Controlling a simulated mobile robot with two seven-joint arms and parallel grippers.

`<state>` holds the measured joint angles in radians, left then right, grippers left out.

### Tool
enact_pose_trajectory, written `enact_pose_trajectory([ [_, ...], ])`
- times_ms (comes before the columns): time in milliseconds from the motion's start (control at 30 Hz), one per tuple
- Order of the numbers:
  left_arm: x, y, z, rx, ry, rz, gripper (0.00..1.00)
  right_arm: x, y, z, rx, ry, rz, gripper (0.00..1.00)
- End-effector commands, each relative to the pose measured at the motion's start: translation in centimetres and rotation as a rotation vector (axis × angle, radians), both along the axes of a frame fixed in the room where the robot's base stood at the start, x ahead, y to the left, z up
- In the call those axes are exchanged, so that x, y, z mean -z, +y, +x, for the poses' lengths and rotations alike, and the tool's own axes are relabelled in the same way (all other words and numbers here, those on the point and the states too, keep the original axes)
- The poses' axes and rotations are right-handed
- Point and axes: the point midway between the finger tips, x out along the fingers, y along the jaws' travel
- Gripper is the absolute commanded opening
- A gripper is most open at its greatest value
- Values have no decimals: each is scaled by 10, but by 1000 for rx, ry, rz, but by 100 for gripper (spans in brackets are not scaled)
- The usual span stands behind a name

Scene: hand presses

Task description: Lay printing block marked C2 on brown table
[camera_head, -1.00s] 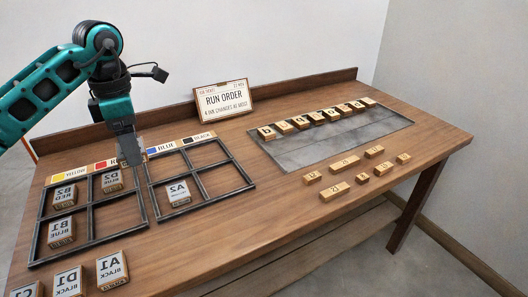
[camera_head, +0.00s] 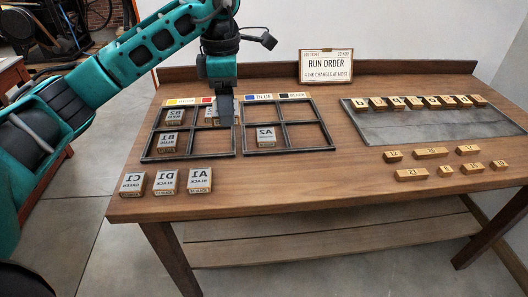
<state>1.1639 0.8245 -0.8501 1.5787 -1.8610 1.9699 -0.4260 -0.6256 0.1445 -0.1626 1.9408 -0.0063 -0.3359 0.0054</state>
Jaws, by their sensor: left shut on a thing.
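My left gripper (camera_head: 225,122) points down at the top right compartment of the left rack (camera_head: 190,156). It is shut, with its dark fingers over the right side of a partly hidden printing block (camera_head: 210,115). That block's mark is not readable, and I cannot pick out C2 for certain. Block B2 (camera_head: 174,116) is in the top left compartment, B1 (camera_head: 169,142) is below it, and A2 (camera_head: 266,136) is in the right rack (camera_head: 290,151). The brown table (camera_head: 300,185) has bare wood in front of the racks. My right gripper is not in view.
Blocks C1 (camera_head: 132,184), D1 (camera_head: 166,182) and A1 (camera_head: 199,180) stand at the front left edge. A run order card (camera_head: 326,66) stands at the back. A grey plate (camera_head: 400,126) with a row of letter blocks is right; several small wooden pieces (camera_head: 411,175) lie before it.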

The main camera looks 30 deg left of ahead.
Motion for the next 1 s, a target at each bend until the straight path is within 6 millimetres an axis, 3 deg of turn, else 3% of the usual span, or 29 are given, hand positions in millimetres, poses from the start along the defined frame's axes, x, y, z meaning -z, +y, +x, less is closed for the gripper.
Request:
enact_pose_trajectory([
  [500, 129, 0, -1, -1, 6, 1, 41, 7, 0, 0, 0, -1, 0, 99],
  [867, 164, 0, -1, 0, 2, 0, 41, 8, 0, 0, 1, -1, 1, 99],
  [1000, 186, 0, -1, -1, 4, -1, 41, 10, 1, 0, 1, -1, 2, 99],
])
